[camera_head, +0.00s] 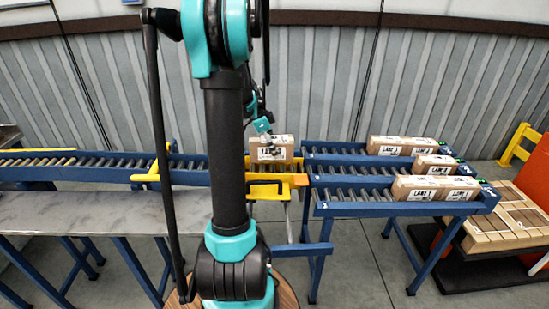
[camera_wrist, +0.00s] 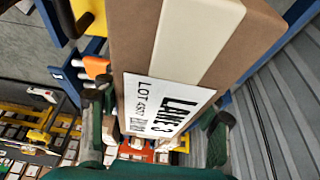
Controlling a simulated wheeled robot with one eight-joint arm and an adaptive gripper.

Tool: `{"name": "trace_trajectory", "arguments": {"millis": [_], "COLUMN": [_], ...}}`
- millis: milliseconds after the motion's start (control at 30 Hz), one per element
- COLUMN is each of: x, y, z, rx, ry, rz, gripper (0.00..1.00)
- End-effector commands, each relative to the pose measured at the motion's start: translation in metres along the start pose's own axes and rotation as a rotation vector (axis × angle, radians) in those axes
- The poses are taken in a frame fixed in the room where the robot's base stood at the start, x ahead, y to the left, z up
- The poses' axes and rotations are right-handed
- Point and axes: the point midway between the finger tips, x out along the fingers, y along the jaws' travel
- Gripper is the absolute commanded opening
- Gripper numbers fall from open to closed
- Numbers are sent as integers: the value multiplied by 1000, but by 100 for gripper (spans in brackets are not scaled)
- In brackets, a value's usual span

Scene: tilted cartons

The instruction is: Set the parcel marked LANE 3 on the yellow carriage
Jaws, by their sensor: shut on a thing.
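The parcel marked LANE 3 (camera_wrist: 215,40) is a brown carton with pale tape and a white label, filling the middle of the wrist view. My gripper (camera_wrist: 158,118) has one finger on each side of it and is shut on it. In the head view the same parcel (camera_head: 272,149) is at the yellow carriage (camera_head: 283,181), over its back part. My gripper (camera_head: 267,140) is at the parcel's near side, partly behind my arm. I cannot tell whether the parcel touches the carriage or hangs just above it. My arm hides the carriage's left part.
Blue roller lanes (camera_head: 345,196) run right from the carriage, with several labelled cartons (camera_head: 436,188) at their far ends. A roller conveyor (camera_head: 80,171) with a yellow bar lies left, behind a grey metal table (camera_head: 80,212). A pallet of cartons (camera_head: 505,222) stands at right.

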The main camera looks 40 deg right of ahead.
Motion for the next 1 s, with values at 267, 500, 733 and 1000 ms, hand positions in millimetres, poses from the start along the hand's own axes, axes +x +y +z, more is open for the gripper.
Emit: {"name": "trace_trajectory", "arguments": {"millis": [267, 500, 733, 1000], "x": [18, 42, 42, 48], "y": [0, 0, 0, 0], "z": [8, 17, 17, 20], "rx": [0, 0, 0, 0], "ry": [0, 0, 0, 0], "rz": [0, 0, 0, 0], "gripper": [19, 19, 19, 19]}}
